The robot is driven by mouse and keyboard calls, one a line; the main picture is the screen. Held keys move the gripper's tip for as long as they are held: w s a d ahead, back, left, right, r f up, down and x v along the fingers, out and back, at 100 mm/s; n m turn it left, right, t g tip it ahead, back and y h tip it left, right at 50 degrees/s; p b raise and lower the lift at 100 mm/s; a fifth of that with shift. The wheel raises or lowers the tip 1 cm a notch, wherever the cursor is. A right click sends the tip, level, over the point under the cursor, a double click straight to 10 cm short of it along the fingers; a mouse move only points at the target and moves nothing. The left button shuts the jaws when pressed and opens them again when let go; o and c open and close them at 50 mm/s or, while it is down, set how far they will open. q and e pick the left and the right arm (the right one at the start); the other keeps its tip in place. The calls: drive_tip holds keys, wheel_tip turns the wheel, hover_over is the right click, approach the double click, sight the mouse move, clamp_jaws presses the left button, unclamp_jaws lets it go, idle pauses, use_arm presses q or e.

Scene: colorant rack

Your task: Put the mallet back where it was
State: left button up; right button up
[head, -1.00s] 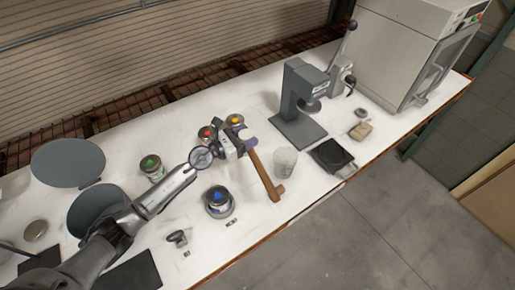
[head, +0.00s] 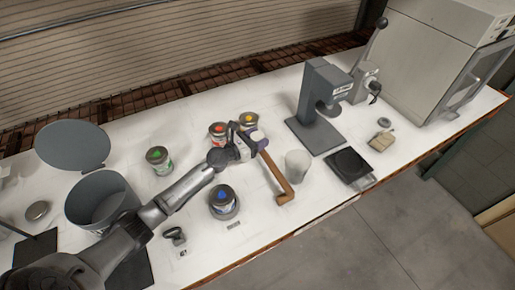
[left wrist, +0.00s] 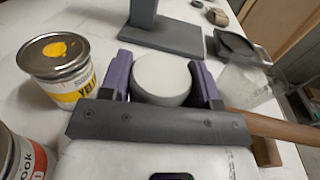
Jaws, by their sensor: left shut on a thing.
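The mallet has a pale round head (left wrist: 162,78) and a brown wooden handle (head: 274,177). My left gripper (head: 254,143) is shut on the mallet's head, which sits between its two purple fingers in the left wrist view (left wrist: 162,82). The handle points toward the front edge of the table, left of a clear cup (head: 298,166). I cannot tell whether the mallet touches the table. My right gripper is not in view.
Red-marked (head: 217,134) and yellow-marked (head: 249,122) cans stand close behind the gripper; a green-marked can (head: 158,160) stands farther left. A grey press (head: 318,105) and black scale (head: 349,167) are right. A small dark tool (head: 174,236) lies front left.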

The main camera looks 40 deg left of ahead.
use_arm(q)
drive_tip(key=shift+f+b, duration=1.5)
drive_tip(key=shift+f, duration=0.15)
drive_tip(key=shift+f, duration=0.15)
drive_tip(key=o, duration=1.2)
drive_tip(key=shift+s, duration=0.1)
drive_tip(key=v, duration=0.5)
drive_tip(key=shift+s+a, duration=0.15)
drive_tip(key=shift+s, duration=0.25)
drive_tip(key=shift+s+a, duration=0.15)
drive_tip(key=shift+s, duration=0.55)
